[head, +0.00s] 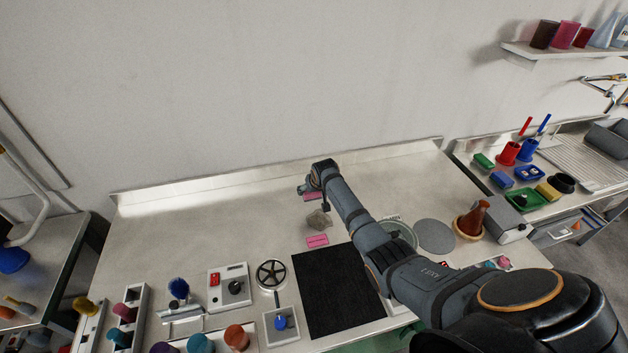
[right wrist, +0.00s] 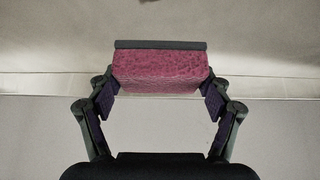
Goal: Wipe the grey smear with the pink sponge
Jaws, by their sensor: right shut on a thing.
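My right gripper (head: 305,188) reaches in from the right to the back middle of the steel bench. It is shut on the pink sponge (head: 313,197). In the right wrist view the sponge (right wrist: 160,70) spans between the two fingers, with a dark grey layer along one edge. The grey smear (head: 319,219) is an irregular patch on the bench, just in front of the sponge in the head view. The sponge is beyond it; I cannot tell whether it touches the bench. My left gripper is not in view.
A flat pink rectangle (head: 317,240) lies in front of the smear. A black mat (head: 340,290) is nearer. A handwheel (head: 271,273) and a grey switch box (head: 229,286) stand to the left. A round grey disc (head: 436,236) lies right of my arm. The bench's back left is clear.

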